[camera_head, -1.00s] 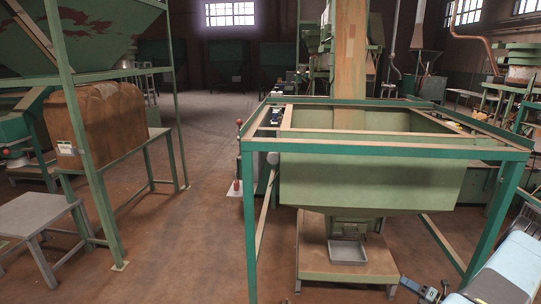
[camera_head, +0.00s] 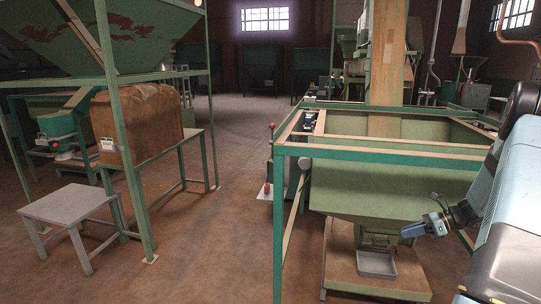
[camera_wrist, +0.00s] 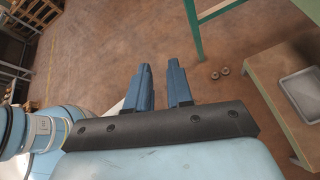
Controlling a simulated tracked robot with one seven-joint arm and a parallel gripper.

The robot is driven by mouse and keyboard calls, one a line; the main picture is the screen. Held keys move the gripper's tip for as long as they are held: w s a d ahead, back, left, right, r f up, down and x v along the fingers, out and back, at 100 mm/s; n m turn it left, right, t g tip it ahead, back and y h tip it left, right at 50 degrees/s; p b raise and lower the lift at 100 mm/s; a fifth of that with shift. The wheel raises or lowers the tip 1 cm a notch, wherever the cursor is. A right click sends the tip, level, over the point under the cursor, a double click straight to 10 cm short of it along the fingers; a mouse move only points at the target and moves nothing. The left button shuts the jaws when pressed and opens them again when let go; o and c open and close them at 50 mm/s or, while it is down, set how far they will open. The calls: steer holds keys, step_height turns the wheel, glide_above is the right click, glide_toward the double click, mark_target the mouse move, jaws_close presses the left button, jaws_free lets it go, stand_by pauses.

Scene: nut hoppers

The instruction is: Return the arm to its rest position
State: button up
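My blue arm comes in at the right edge of the head view. My gripper (camera_head: 408,231) points left, in front of the green hopper (camera_head: 345,185) in its frame. In the wrist view my gripper (camera_wrist: 160,66) has its two blue fingers apart with nothing between them, over the brown floor. Two small nut-like rings (camera_wrist: 219,73) lie on the floor beyond the fingertips, beside a green frame leg.
A grey tray (camera_head: 376,264) sits under the hopper's outlet; it also shows in the wrist view (camera_wrist: 302,88). A grey stool (camera_head: 72,206) and a brown sack-like block (camera_head: 137,123) on a green stand are at left. The floor between is clear.

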steer(key=s+a+r+n+g+h, duration=0.1)
steer(key=s+a+r+n+h, duration=0.2)
steer(key=a+r, duration=0.35)
steer(key=s+a+r+n+g+h, duration=0.1)
steer(key=s+a+r+n, duration=0.35)
steer(key=r, duration=0.25)
steer(key=s+a+r+n+g+h, duration=0.1)
steer(key=s+a+r+n+h, duration=0.15)
steer(key=a+r+n, duration=0.35)
steer(key=s+a+r+n+t+h, duration=0.2)
steer(key=s+r+n, duration=0.3)
steer(key=s, duration=0.5)
steer(key=s+a+r+n+t+h, duration=0.3)
steer(key=s+a+r+n, duration=0.1)
steer(key=s, duration=0.6)
steer(key=shift+s+a+r+n, duration=0.4)
steer(key=shift+a+n, duration=0.2)
steer(key=shift+n, duration=0.45)
